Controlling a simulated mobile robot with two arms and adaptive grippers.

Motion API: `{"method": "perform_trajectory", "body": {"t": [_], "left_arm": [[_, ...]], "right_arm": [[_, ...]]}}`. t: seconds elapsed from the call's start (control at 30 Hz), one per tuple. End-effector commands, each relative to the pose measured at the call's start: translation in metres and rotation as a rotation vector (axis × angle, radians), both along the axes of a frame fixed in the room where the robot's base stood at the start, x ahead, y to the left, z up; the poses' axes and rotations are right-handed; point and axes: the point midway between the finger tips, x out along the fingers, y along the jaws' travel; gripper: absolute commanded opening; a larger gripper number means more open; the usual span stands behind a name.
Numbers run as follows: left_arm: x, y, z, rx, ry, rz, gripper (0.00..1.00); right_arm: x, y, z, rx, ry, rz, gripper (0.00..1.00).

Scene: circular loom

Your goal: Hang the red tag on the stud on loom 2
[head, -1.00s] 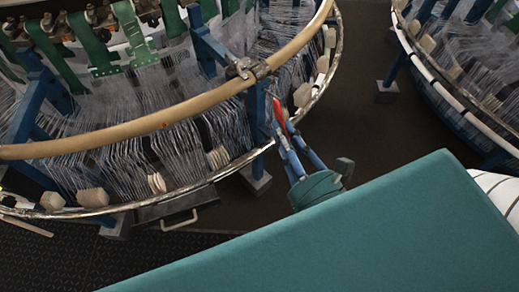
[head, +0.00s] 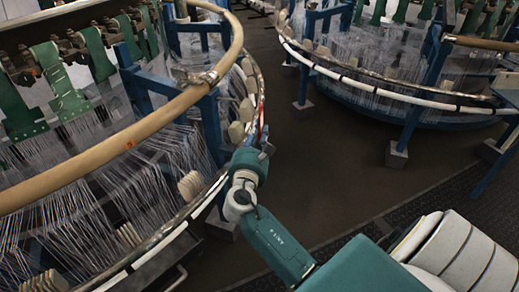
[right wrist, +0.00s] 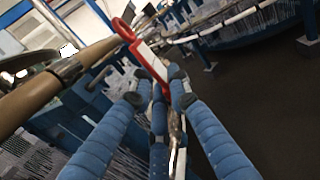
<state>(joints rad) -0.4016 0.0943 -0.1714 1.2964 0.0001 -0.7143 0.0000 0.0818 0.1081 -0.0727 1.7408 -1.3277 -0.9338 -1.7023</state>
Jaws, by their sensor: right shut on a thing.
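My right gripper (right wrist: 160,88) is shut on the red tag (right wrist: 143,53), a red-edged piece with a pale centre and a loop at its top. The tag points up and away from the fingertips. In the head view my right gripper (head: 264,144) is at the near loom's outer rim, its fingers mostly hidden by my wrist. Only a thin red strip of the tag (head: 262,118) shows there. The near loom (head: 130,138) has a tan ring and a metal lower rim. I cannot make out the stud or a loom number. My left gripper is not in view.
A second circular loom (head: 370,90) stands at the back right, with blue posts on grey feet. Dark open floor (head: 330,170) lies between the looms. In the right wrist view the tan ring (right wrist: 50,88) is close on the left.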

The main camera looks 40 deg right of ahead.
Motion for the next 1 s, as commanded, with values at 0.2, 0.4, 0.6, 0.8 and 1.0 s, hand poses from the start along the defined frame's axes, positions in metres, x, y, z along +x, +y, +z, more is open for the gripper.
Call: {"method": "perform_trajectory", "body": {"t": [0.2, 0.4, 0.6, 0.8, 1.0], "left_arm": [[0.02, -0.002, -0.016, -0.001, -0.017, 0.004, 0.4], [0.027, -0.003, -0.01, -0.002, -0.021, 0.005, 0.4], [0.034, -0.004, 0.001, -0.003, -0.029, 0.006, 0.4], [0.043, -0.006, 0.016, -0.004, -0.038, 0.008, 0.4], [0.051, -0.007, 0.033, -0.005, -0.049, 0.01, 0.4]], "right_arm": [[0.034, -0.031, -0.034, 0.007, -0.031, -0.141, 0.0], [0.041, -0.036, -0.035, 0.008, -0.038, -0.171, 0.0], [0.045, -0.033, -0.035, 0.009, -0.038, -0.17, 0.0], [0.05, -0.029, -0.035, 0.01, -0.039, -0.17, 0.0], [0.056, -0.026, -0.036, 0.008, -0.037, -0.169, 0.0]]}}
